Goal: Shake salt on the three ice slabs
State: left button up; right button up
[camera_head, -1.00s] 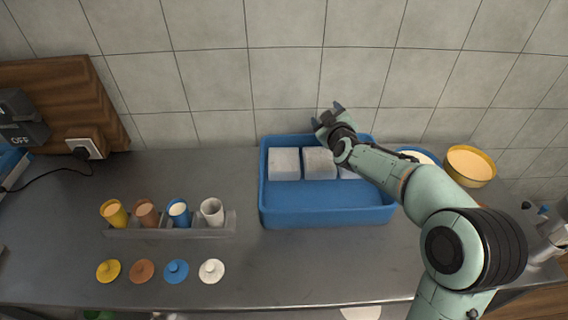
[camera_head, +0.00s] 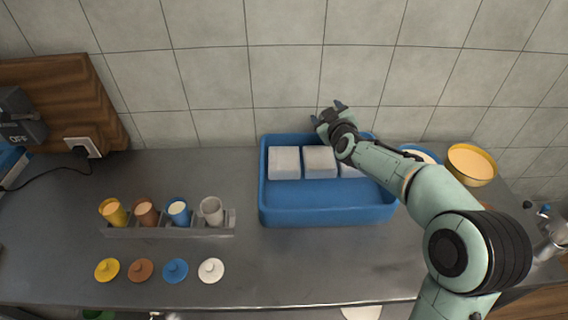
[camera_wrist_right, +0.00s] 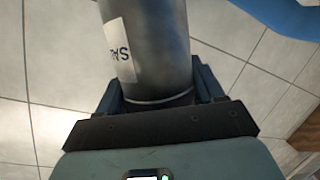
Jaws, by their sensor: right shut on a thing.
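Three whitish ice slabs stand in a row along the back of a blue tray (camera_head: 328,216): the left slab (camera_head: 284,163), the middle slab (camera_head: 320,162) and the right slab (camera_head: 348,171), which is mostly hidden by my right arm. My right gripper (camera_head: 329,111) is above the back edge of the tray, near the middle and right slabs. In the right wrist view it is shut on a grey cylindrical salt shaker (camera_wrist_right: 160,45) with a white label whose lettering is partly visible. The shaker cannot be made out in the head view. My left gripper is not in view.
A rack (camera_head: 168,229) with several cups stands left of the tray, with several coloured lids in front. A yellow bowl (camera_head: 470,165) and a partly hidden blue bowl (camera_head: 420,154) stand right. A tiled wall rises close behind the tray.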

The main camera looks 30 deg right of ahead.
jog(key=shift+r+m+y+b, duration=0.2)
jog(key=shift+m+y+b, duration=0.2)
jog(key=shift+m+b, duration=0.5)
pick_arm(q)
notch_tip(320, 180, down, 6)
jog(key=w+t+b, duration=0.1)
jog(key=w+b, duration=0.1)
jog(key=b, duration=0.3)
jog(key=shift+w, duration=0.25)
pick_arm(e)
jog(key=shift+r+m+y, duration=0.2)
jog(key=shift+m+y, duration=0.2)
jog(key=shift+m, duration=0.25)
jog(key=shift+r+m+y, duration=0.15)
jog(key=shift+m+y, duration=0.25)
jog(key=shift+m, duration=0.25)
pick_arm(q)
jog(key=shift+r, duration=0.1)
pick_arm(e)
jog(key=shift+a, duration=0.1)
dwell(0.7)
